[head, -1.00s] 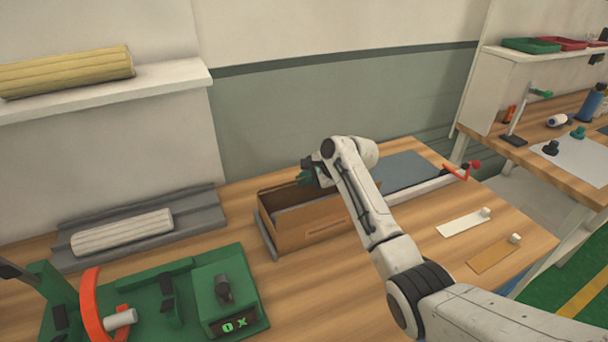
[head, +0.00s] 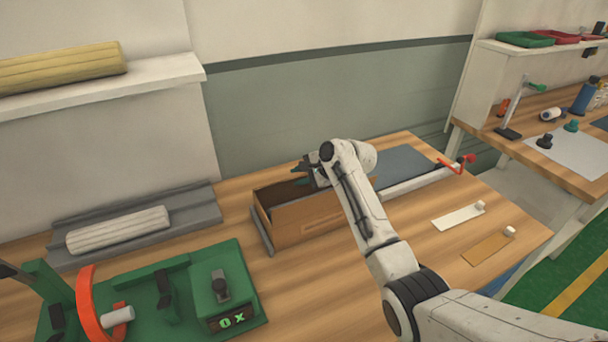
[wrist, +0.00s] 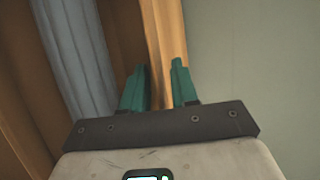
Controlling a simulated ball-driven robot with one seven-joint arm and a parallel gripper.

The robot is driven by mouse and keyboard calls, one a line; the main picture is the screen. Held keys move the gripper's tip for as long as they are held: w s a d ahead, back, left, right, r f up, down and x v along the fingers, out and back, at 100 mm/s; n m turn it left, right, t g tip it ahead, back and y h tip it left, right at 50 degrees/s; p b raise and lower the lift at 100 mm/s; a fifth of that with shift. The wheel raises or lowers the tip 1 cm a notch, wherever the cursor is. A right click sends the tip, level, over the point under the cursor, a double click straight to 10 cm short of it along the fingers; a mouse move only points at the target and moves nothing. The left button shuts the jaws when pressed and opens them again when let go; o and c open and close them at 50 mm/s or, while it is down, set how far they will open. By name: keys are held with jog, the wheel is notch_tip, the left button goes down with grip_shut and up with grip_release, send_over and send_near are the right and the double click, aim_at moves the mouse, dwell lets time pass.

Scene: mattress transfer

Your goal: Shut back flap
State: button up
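A brown cardboard box (head: 305,221) stands on the wooden bench, open at the top. Its back part (head: 283,191) looks dark, and my arm hides its right end. My gripper (head: 308,170) is over the rear edge of the box. In the wrist view the two teal fingers (wrist: 157,66) are apart. An upright cardboard strip (wrist: 164,35), seemingly the back flap, shows between and behind them; I cannot tell whether they touch it. A grey-blue padded thing (wrist: 76,50) lies inside the box, left of the fingers.
A grey tray with a pale roll (head: 118,231) is left of the box. A green fixture (head: 160,290) stands in front left. A dark mat (head: 402,165) and a red-handled bar (head: 425,180) lie to the right. The wall is close behind.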

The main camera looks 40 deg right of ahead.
jog(key=v, duration=1)
jog(key=shift+s+r, duration=0.25)
jog(key=shift+d, duration=0.1)
